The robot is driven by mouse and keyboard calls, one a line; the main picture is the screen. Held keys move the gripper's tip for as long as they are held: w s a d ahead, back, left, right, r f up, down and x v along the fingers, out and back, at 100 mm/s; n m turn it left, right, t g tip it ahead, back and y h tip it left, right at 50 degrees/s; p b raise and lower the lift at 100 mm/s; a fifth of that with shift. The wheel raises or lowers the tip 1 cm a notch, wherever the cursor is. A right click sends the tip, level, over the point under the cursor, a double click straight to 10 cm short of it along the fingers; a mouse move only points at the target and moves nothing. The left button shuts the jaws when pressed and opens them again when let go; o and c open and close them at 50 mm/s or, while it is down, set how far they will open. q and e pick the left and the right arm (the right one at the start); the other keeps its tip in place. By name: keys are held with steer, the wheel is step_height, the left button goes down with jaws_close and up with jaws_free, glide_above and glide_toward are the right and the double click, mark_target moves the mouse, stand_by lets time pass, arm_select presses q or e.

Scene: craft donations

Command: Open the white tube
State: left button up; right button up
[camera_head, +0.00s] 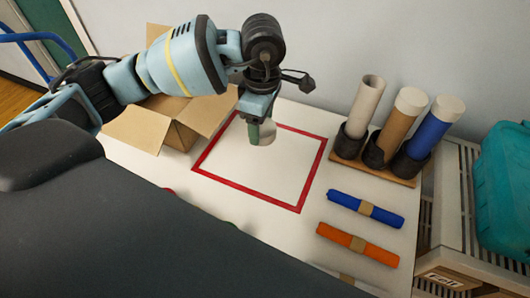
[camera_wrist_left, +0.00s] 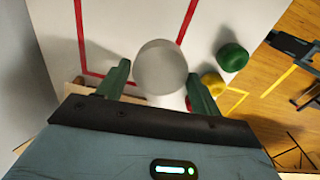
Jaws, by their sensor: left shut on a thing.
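The white tube (camera_head: 365,103) stands tilted in the left cup of a holder at the back right. Its top is open and its hollow inside shows. My left gripper (camera_head: 262,130) is over the red-outlined square, apart from the tube and to its left. It is shut on a round whitish cap (camera_head: 265,139). In the left wrist view the cap (camera_wrist_left: 160,67) sits between the green fingers (camera_wrist_left: 160,85). I cannot tell whether the cap touches the table. My right gripper is not in view.
A brown tube (camera_head: 397,125) and a blue tube (camera_head: 432,130), both white-capped, share the holder (camera_head: 376,170). Blue (camera_head: 366,209) and orange (camera_head: 358,244) rolls lie in front. An open cardboard box (camera_head: 150,128) is at left. Green (camera_wrist_left: 232,57) and yellow (camera_wrist_left: 212,83) round things show in the wrist view.

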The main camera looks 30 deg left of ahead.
arm_select(q)
steer(key=n, duration=0.3)
steer(key=shift+w+a+f+n, duration=0.1)
steer(key=shift+w+f+n, duration=0.2)
steer(key=shift+f, duration=0.05)
steer(key=n, duration=0.3)
steer(key=shift+w+a+f+n, duration=0.1)
steer(key=shift+w+f+n, duration=0.2)
steer(key=shift+f, duration=0.1)
steer(key=n, duration=0.2)
steer(key=f+n, duration=0.1)
steer(key=shift+w+a+n, duration=0.15)
steer(key=shift+w+n, duration=0.1)
steer(key=shift+n, duration=0.15)
steer(key=shift+w+a+f+n+p, duration=0.15)
steer(key=shift+a+f+n, duration=0.35)
steer(key=shift+f+n, duration=2.05)
steer(key=shift+s+a+f+n+p, duration=0.15)
steer(key=shift+a+f+n, duration=0.3)
steer(key=shift+f+n, duration=2.05)
steer(key=shift+w+a+f+n+p, duration=0.1)
steer(key=shift+a+f+n+p, duration=0.35)
steer(key=shift+n, duration=3.9)
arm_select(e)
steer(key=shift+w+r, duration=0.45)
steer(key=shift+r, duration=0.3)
